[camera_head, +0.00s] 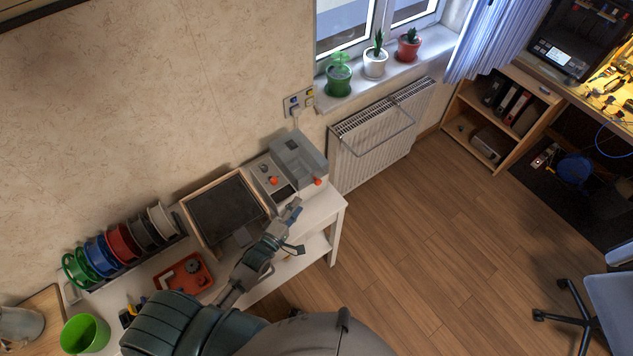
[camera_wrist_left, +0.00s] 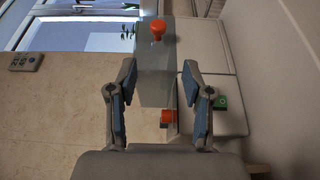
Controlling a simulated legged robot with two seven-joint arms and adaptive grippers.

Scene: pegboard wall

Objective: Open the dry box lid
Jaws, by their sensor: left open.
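The dry box (camera_head: 305,178) is a pale box with a grey lid (camera_head: 299,155) on the right end of the white table. An orange knob (camera_head: 318,182) is at its front right, and a second red-orange part (camera_head: 274,181) is on the left side of its top. My left gripper (camera_head: 294,228) is open and empty, just in front of the box. In the left wrist view, the grey lid (camera_wrist_left: 156,75) and its orange knob (camera_wrist_left: 157,31) show beyond and between my spread fingers (camera_wrist_left: 161,97), apart from them. The lid looks down. My right gripper is not in view.
Left of the box on the white table (camera_head: 330,204) stand a wooden-framed dark tray (camera_head: 225,210), a red tray (camera_head: 185,275) and several filament spools (camera_head: 124,243). A green cup (camera_head: 85,334) is at lower left. A radiator (camera_head: 382,135) stands right of the table; floor there is free.

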